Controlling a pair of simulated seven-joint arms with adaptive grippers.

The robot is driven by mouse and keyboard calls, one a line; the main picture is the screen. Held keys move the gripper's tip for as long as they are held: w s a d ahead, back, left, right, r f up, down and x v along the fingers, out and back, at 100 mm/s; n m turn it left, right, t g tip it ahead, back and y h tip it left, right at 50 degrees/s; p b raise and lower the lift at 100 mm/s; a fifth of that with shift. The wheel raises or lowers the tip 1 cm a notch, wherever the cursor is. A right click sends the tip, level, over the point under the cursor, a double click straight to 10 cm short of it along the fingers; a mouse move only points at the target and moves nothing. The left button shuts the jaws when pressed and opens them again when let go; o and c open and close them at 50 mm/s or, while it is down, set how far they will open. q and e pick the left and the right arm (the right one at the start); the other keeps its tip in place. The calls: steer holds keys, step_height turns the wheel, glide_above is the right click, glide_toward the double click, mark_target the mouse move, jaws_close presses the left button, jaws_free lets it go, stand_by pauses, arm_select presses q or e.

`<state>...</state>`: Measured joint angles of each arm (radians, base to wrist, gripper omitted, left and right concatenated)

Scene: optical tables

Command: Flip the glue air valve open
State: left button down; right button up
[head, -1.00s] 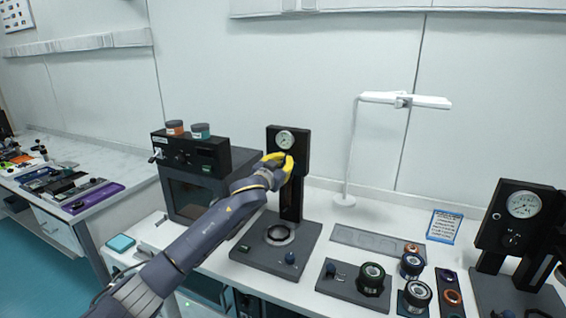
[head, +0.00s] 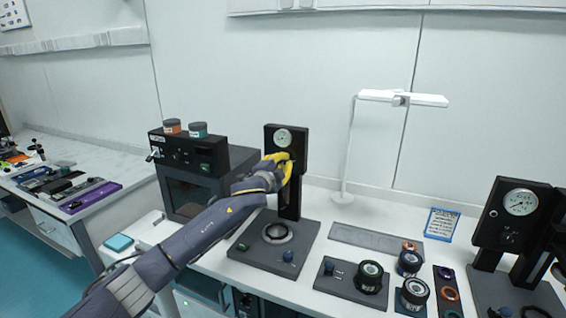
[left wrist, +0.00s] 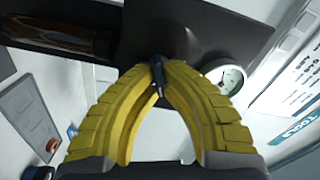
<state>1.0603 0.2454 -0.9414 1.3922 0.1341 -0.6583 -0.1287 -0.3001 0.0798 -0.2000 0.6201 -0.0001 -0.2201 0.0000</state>
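The black glue station (head: 299,145) stands upright on the bench behind a dark base plate, with a round white gauge (head: 283,137) on its head. My left gripper (head: 286,163), with yellow fingers, is at the front of this head, just below the gauge. In the left wrist view the fingertips (left wrist: 158,66) come together on a small dark blue lever (left wrist: 157,73), which looks like the air valve's handle. The gauge shows beside them (left wrist: 228,78). In the head view the gripper hides the valve. My right gripper is not in view.
A black oven-like box (head: 190,165) with two jars on top stands close left of my arm. Several lens rings and dark trays lie at right, before a second gauge station (head: 520,204).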

arm_select(q)
steer(key=shift+f+m, duration=0.15)
steer(key=shift+m, duration=2.05)
steer(key=c, duration=1.6)
jaws_free()
steer(key=shift+o, duration=0.2)
steer(key=v, duration=1.2)
steer(key=shift+s+d+f, duration=0.1)
steer(key=shift+f, duration=0.05)
